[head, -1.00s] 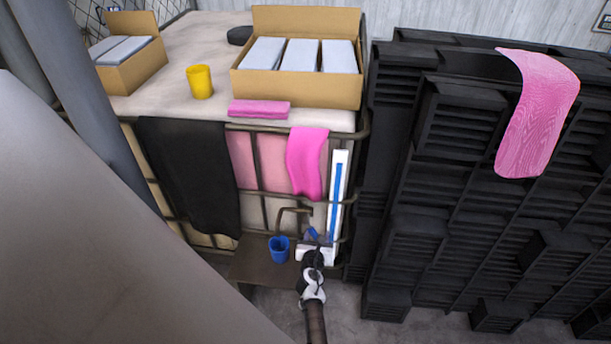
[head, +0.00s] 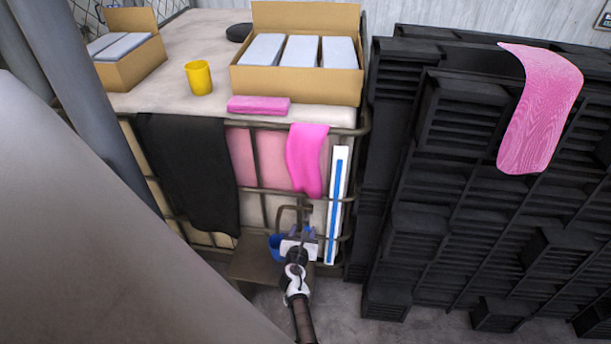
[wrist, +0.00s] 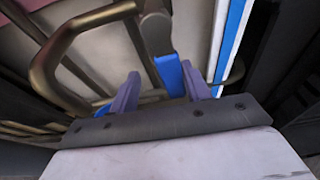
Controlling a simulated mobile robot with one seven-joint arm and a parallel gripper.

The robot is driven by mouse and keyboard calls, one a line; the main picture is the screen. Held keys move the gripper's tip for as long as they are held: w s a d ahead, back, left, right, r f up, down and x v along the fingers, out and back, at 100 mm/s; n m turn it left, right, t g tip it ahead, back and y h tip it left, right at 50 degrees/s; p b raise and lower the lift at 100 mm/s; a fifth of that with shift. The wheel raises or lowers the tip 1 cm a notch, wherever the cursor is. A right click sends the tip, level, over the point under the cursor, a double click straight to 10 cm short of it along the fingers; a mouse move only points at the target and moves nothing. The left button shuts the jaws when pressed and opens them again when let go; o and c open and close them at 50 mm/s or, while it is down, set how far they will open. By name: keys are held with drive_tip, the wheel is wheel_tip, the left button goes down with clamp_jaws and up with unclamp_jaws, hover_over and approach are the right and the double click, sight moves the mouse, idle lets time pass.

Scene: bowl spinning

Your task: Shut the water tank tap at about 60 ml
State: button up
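The water tank (head: 185,45) is a pale cube in a metal cage. Its curved brown pipe (head: 283,213) is low on the front, and shows large in the wrist view (wrist: 50,60). The blue tap handle (wrist: 171,75) is in the wrist view, ahead of and between my purple fingertips, closer to the right one. My gripper (wrist: 160,90) is open, its fingers apart; I cannot tell if either touches the handle. In the head view my gripper (head: 304,234) partly hides the blue cup (head: 275,245) below the pipe. The water amount in the cup cannot be seen.
A white gauge with a blue strip (head: 337,205) stands right of the tap. Black stacked crates (head: 450,190) fill the right side. Pink cloths (head: 306,160) and a black cloth (head: 185,170) hang on the tank. A brown stand (head: 255,268) is under the cup.

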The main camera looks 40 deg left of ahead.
idle(0.3)
drive_tip(key=shift+w+d, duration=0.25)
drive_tip(key=shift+d, duration=0.1)
drive_tip(key=shift+s+p, duration=0.1)
drive_tip(key=shift+p, duration=0.25)
drive_tip(key=p+v, duration=0.4)
drive_tip(key=v, duration=0.4)
drive_tip(key=shift+r, duration=0.4)
drive_tip(key=shift+s, duration=0.1)
